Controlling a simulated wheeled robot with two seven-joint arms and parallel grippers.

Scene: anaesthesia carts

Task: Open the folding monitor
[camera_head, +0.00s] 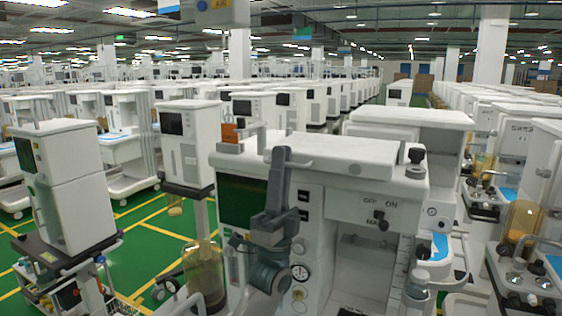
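The nearest anaesthesia cart (345,152) is a white unit with a flat top, in the middle of the view. A dark green screen (240,198), which looks like the monitor, sits on the left of its front, about flush with the white housing. My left gripper (285,157) is dark grey and points up in front of the cart, just right of the screen. Its tips overlap the cart's top front edge; I cannot tell whether they touch it. Its fingers overlap in this view, so their opening is unclear. It covers the screen's right edge. My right gripper is not in view.
A glass canister (205,270) stands at lower left of the cart. Dark knobs (416,162) stick out at its right. Another white cart (65,185) stands at the left, more at the right. The green floor (150,245) between the left carts is partly free.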

